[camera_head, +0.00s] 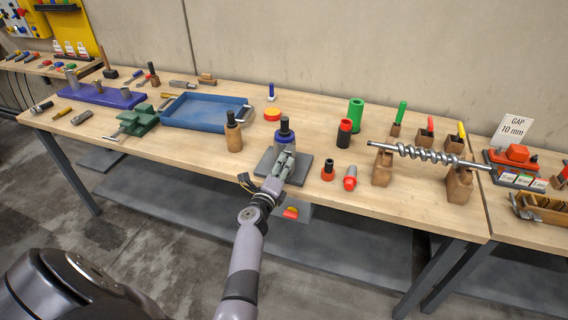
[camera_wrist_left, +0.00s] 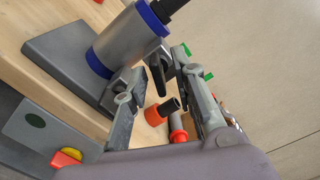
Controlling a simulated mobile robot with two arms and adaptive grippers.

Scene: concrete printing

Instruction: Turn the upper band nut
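A grey metal cylinder with blue bands (camera_wrist_left: 118,42) stands on a dark grey base plate (camera_wrist_left: 62,55) in the left wrist view. Its upper blue band (camera_wrist_left: 152,18) is near the top edge, below a dark neck. In the head view the cylinder's blue upper part (camera_head: 285,138) shows behind my left gripper (camera_head: 288,160). In the left wrist view my left gripper (camera_wrist_left: 164,66) has its fingers apart, with the tips close to the cylinder's side by the upper band. I cannot make out the band nut or tell whether the fingers touch it. My right gripper is not in view.
A wooden-bodied bottle-shaped tool (camera_head: 233,135) stands left of the cylinder. An orange-and-black fitting (camera_head: 328,170) and a red one (camera_head: 350,178) stand to its right. A blue tray (camera_head: 205,112) lies further left. A steel auger (camera_head: 428,154) rests on wooden supports at right.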

